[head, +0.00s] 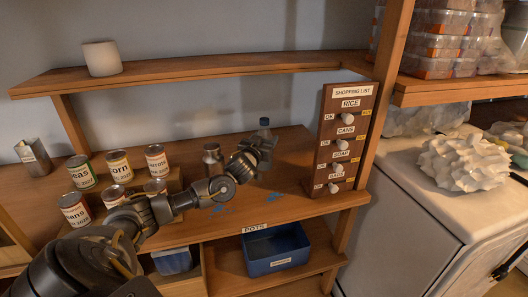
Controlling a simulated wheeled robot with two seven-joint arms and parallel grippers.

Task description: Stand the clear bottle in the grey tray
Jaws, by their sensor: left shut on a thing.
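My left gripper (262,147) is shut on a small bottle (264,129) over the wooden shelf. Only the bottle's dark cap and upper part show above the fingers. It looks roughly upright. The gripper and wrist hide its lower part, so I cannot tell whether its base touches the shelf. I see no grey tray in this view. My right gripper is not in view.
A metal canister (212,158) stands left of the gripper. Several labelled cans (118,164) stand further left. A shopping-list board (341,140) with knobs rises to the right. A blue bin (275,248) sits below. Blue marks (275,198) dot the shelf front.

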